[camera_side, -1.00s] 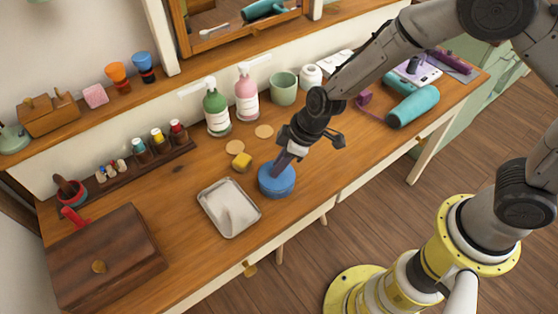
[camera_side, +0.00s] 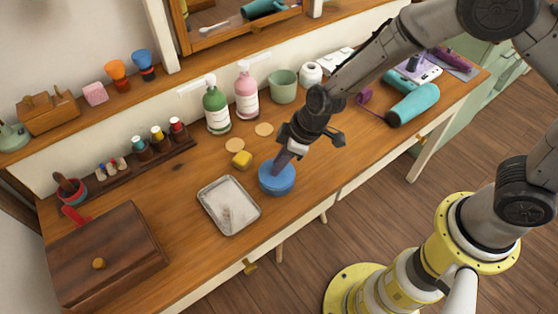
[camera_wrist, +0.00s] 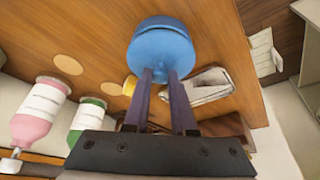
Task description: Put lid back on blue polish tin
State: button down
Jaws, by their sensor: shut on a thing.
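The blue polish tin (camera_side: 278,189) stands on the wooden table, right of the metal tray. Its round blue lid (camera_side: 288,170) is at the top of the tin, and a thin seam shows between them. In the wrist view the lid (camera_wrist: 160,55) is a bright blue disc over the darker tin (camera_wrist: 163,21). My gripper (camera_side: 279,167) points down from above and is shut on the lid; its fingertips (camera_wrist: 160,75) meet the lid's near side. I cannot tell whether the lid is fully seated. The exact grip point is hidden.
Green (camera_side: 216,110) and pink (camera_side: 246,95) bottles and a green cup (camera_side: 283,87) stand at the back. A teal hair dryer (camera_side: 412,105) lies right. Bare table surrounds the front.

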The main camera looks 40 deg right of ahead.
jog(key=shift+f, duration=0.45)
dwell(1.3)
jog(key=c, duration=0.7)
grip_release()
jog(key=shift+o, duration=0.2)
jog(key=shift+r, duration=0.1)
jog(key=v, duration=1.3)
jog(key=shift+r, duration=0.3)
jog(key=shift+s+d, duration=0.1)
jog(key=shift+d, duration=0.05)
